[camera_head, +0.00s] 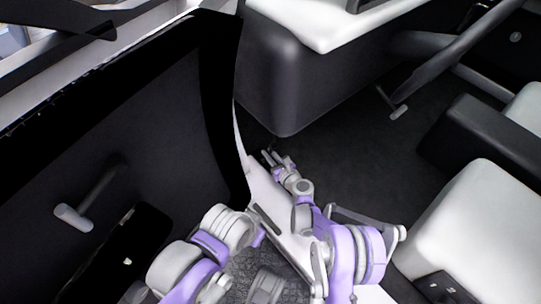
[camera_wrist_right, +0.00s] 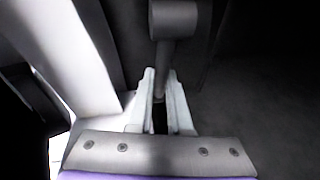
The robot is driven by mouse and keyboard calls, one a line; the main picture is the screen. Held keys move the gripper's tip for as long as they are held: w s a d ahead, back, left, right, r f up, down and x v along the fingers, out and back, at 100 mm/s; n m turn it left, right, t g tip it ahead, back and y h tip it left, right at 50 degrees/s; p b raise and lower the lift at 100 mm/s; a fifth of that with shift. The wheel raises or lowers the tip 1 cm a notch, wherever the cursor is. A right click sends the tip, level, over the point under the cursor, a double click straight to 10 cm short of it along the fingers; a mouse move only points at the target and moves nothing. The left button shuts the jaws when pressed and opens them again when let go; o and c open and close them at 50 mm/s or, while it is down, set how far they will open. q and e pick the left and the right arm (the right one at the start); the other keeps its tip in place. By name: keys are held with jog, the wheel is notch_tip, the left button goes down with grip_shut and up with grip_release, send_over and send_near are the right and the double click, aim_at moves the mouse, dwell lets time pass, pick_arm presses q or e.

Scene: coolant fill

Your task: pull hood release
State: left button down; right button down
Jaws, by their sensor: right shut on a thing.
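The hood release is a dark grey lever with a rounded crosspiece (camera_wrist_right: 174,20) and a thin stem in the right wrist view. My right gripper (camera_wrist_right: 161,98) has its two pale fingers on either side of the lower stem, shut on it. In the head view the right gripper (camera_head: 271,157) reaches down into the footwell, beside the door sill and below the dashboard. The lever is too small and dark to make out there. My left arm shows at the bottom of the head view, but its gripper cannot be made out.
The open car door (camera_head: 140,150) with its pull handle (camera_head: 73,217) stands on the left. The dashboard (camera_head: 300,75) overhangs the footwell. The light seat (camera_head: 475,225) is on the right. The dark floor (camera_head: 345,165) between is clear.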

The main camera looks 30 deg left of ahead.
dwell(0.3)
jog(key=c, duration=0.8)
grip_release()
jog(key=shift+c, duration=0.2)
jog(key=p+v, duration=0.2)
jog(key=v, duration=0.8)
jog(key=shift+s+d, duration=0.25)
jog(key=shift+d, duration=0.05)
